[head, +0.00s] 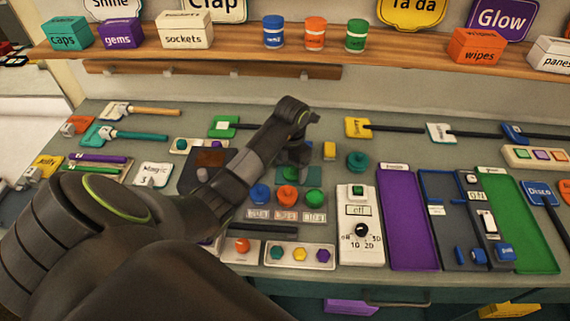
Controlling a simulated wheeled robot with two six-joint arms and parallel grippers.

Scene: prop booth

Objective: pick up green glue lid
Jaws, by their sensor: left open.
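A row of small round knob-like lids stands near the middle of the counter: a blue one (260,194), an orange one (287,195) and a green lid (314,197) at the right end. White label plates sit in front of them. My left gripper (292,160) points down just behind the row, up and left of the green lid. It is open, with nothing seen between its fingers, though the arm and viewing angle hide part of it. A green patch (290,174) shows below the gripper; I cannot tell what it is. My right gripper is out of view.
A teal round piece (357,162) and a small yellow block (329,150) lie to the right. A white dial box (360,245) and purple tray (406,235) stand close by. Blue, orange and green pots (356,36) stand on the shelf (390,55). Several handled signs line the counter's back.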

